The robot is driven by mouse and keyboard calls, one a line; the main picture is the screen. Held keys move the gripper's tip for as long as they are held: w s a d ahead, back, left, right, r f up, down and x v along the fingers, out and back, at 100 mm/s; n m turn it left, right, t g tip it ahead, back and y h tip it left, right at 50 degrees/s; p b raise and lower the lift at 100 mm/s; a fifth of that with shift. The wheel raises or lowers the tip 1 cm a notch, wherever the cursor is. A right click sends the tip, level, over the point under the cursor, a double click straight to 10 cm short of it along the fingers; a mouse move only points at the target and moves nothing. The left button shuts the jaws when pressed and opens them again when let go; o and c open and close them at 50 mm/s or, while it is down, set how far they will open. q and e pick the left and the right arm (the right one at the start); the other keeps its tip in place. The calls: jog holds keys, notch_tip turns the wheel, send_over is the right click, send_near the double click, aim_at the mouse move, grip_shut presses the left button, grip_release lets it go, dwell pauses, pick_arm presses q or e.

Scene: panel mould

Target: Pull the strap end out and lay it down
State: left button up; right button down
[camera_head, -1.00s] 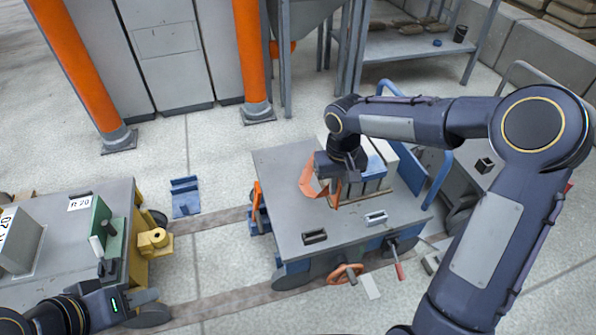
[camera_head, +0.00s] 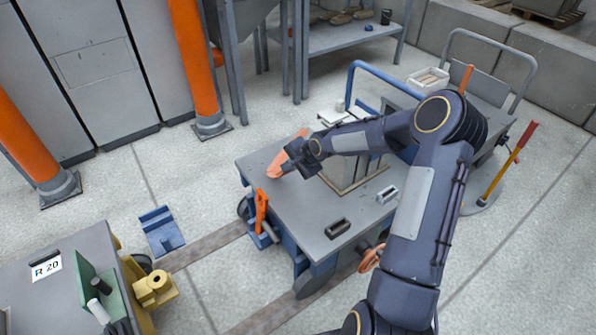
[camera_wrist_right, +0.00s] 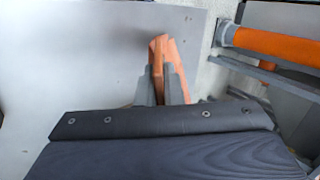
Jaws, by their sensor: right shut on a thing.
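The orange strap end (camera_head: 285,157) is over the far left part of the grey cart top (camera_head: 290,208). My right gripper (camera_head: 297,160) is shut on it, to the left of the mould (camera_head: 352,178). In the right wrist view, the strap (camera_wrist_right: 168,62) stands up between the two grey fingers of the right gripper (camera_wrist_right: 164,86), with the grey top behind it. I cannot tell whether the strap touches the cart top. My right forearm hides part of the mould. My left gripper is out of view.
An orange clamp (camera_head: 261,211) stands at the cart's left edge. Two small fittings, one dark (camera_head: 338,229) and one light (camera_head: 387,195), sit on its top. A blue bracket (camera_head: 161,231) lies on the floor. A second cart (camera_head: 85,250) stands at lower left.

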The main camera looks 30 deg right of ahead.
jog(key=d+f+b, duration=0.1)
jog(key=f+b, duration=0.1)
jog(key=f, duration=0.1)
jog(key=d+f+m+t+h+b, duration=0.1)
jog(key=f+b, duration=0.2)
jog(key=w+d+f+m+b, duration=0.1)
jog(key=f+b, duration=0.2)
jog(key=f, duration=0.1)
jog(key=shift+d+f, duration=0.1)
jog(key=shift+d, duration=0.05)
dwell(0.6)
jog(key=c, duration=1.5)
grip_release()
jog(key=shift+s, duration=0.1)
jog(key=p+v, duration=0.3)
jog(key=v, duration=0.4)
jog(key=shift+s+r+p, duration=0.2)
jog(key=shift+s+p, duration=0.1)
jog(key=shift+s, duration=0.05)
